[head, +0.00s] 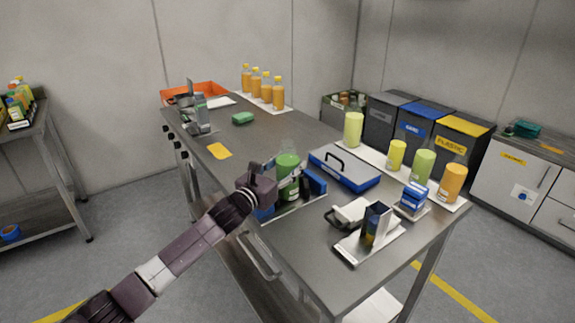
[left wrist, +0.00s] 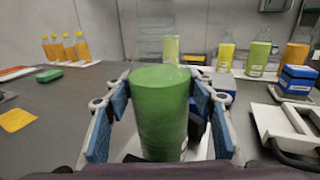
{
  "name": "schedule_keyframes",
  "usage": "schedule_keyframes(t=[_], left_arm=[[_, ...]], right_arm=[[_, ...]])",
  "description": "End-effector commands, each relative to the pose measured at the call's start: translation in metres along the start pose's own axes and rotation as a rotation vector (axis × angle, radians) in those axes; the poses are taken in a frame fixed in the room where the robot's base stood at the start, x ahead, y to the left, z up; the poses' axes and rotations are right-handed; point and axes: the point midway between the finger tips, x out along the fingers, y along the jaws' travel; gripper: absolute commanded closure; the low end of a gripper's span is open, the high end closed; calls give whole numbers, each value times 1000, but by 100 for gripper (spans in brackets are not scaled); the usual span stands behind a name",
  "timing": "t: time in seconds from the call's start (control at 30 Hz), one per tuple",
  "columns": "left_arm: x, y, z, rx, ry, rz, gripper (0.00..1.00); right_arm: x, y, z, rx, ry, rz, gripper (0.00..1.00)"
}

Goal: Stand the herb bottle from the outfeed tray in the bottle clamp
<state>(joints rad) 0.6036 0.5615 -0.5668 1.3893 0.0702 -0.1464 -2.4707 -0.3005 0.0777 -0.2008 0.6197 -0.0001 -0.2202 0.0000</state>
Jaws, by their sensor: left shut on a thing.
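The herb bottle (head: 288,165) is green with a clear upper part in the head view and stands upright. My left gripper (head: 287,188) is shut on it. In the left wrist view the green bottle (left wrist: 162,105) fills the space between the blue-padded fingers (left wrist: 163,125). Blue parts (head: 315,182), which may belong to the bottle clamp, show close beside the bottle over a pale plate (head: 292,211). The gripper hides much of this spot, so I cannot tell whether the bottle touches the plate or sits in the clamp. My right gripper is not in view.
A blue-grey case (head: 345,169) lies just right of the bottle. A white device (head: 350,212) and a dark block (head: 376,224) stand nearer the front right. Several yellow and green containers line the right edge. The table around the yellow card (head: 219,151) is clear.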

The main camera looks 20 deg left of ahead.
Motion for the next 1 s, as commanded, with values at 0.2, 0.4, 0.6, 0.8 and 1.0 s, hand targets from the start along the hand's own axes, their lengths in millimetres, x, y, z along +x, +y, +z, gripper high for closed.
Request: schedule_keyframes(t=[0.2, 0.4, 0.6, 0.8, 1.0], left_arm=[[0, 0, -1, 1, 0, 0, 32], [0, 0, 0, 1, 0, 0, 32], [-7, 0, 0, 1, 2, 0, 32], [-34, 0, 2, 2, 4, 0, 32], [-68, 0, 1, 1, 4, 0, 32]], right_arm=[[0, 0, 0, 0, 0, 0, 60], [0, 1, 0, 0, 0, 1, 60], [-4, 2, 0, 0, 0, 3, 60], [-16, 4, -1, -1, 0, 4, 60], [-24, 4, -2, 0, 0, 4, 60]])
